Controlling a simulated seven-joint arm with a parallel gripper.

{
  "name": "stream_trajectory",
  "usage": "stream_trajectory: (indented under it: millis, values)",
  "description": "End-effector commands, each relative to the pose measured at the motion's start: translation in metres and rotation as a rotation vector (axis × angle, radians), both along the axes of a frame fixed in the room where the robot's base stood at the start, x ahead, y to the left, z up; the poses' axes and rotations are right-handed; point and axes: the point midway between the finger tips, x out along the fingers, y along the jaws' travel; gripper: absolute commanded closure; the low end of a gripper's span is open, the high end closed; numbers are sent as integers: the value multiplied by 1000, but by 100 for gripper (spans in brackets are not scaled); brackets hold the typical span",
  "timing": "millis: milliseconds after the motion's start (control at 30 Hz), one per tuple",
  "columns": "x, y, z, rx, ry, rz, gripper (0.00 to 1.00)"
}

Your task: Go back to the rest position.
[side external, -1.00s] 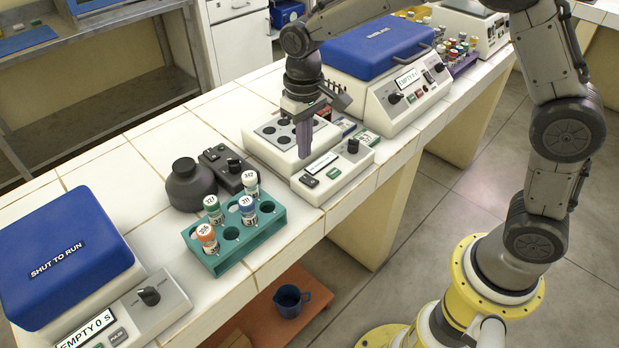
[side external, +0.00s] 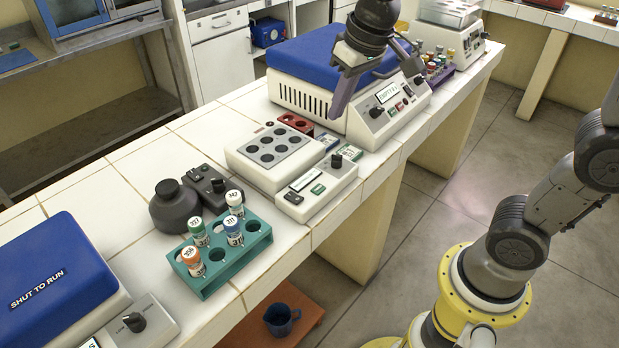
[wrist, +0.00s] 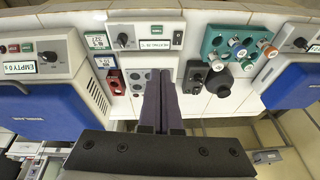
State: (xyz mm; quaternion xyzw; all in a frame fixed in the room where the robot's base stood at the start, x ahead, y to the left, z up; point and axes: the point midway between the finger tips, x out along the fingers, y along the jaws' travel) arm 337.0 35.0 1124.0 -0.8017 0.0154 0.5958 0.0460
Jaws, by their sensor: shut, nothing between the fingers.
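My gripper (side external: 338,100) is shut and empty. It hangs in the air in front of the middle blue-lidded machine (side external: 310,55), with its fingers pointing down. In the wrist view the two purple-grey fingers (wrist: 161,78) lie side by side, pointing at the white block with dark round wells (wrist: 137,85). That block (side external: 262,165) also shows in the side view, below and left of my gripper, and nothing touches it.
A teal rack (side external: 215,262) holds several capped vials. A second blue-lidded machine (side external: 50,265) is at the left. A red rack (side external: 296,124) sits behind the well block. A blue mug (side external: 281,320) is below the bench.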

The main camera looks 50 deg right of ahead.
Motion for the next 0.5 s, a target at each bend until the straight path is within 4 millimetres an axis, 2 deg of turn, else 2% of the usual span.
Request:
stream_trajectory:
  millis: [33,100,233,400,500]
  values:
    - [-21,-7,10,0,-40,-7,100]
    - [-47,-15,18,-1,-84,-11,100]
    - [-95,-26,20,-11,-159,-11,100]
    - [-148,-34,1,-34,-222,6,100]
    - [-167,-35,-16,-45,-223,27,100]
